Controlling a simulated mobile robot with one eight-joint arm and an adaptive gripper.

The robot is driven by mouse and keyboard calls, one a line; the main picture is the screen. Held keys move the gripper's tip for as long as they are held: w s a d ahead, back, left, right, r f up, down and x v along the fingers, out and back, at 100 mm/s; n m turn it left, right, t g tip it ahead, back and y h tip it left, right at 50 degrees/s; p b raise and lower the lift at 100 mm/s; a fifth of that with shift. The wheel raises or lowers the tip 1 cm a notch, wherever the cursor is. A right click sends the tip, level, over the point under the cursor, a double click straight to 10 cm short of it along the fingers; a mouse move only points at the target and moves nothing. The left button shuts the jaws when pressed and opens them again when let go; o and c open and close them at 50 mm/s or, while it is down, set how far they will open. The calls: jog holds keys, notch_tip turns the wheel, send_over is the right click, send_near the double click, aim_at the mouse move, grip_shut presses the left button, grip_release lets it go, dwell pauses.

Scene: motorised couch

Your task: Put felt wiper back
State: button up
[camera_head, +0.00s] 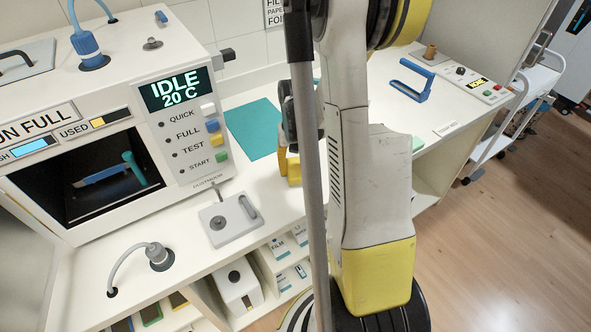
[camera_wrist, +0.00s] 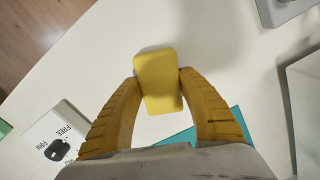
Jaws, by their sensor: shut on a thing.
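A yellow block (camera_wrist: 157,82), which looks like the felt wiper, is between the two ridged yellow fingers of my gripper (camera_wrist: 159,76) in the wrist view. The fingers are shut on its two sides. My gripper (camera_head: 286,160) is mostly hidden behind my arm there.
A teal mat (camera_head: 252,128) lies on the white counter. A machine with an "IDLE 20 C" display (camera_head: 176,89) stands at left, a grey plate with a handle (camera_head: 230,219) before it. A blue-handled tool (camera_head: 411,80) is at right. Wooden floor (camera_head: 505,235) is clear at right.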

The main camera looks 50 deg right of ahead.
aim_at(295, 167)
jog(key=o, duration=1)
jog(key=shift+c, duration=0.2)
jog(key=shift+r, duration=0.1)
notch_tip(295, 167, up, 12)
jog(key=p, duration=0.4)
jog(key=s+a+r+n+t, duration=0.1)
jog(key=a+r, duration=0.3)
jog(key=a, duration=0.4)
jog(key=s+a+r+n+t, duration=0.2)
jog(key=a+r+n+t, duration=0.1)
jog(key=a, duration=0.6)
jog(key=s+a+r+n+t, duration=0.2)
jog(key=a+r+n+t, duration=0.1)
jog(key=a, duration=0.5)
jog(key=shift+s+a+r+t, duration=0.25)
jog(key=shift+r+t, duration=0.05)
jog(key=shift+r, duration=0.5)
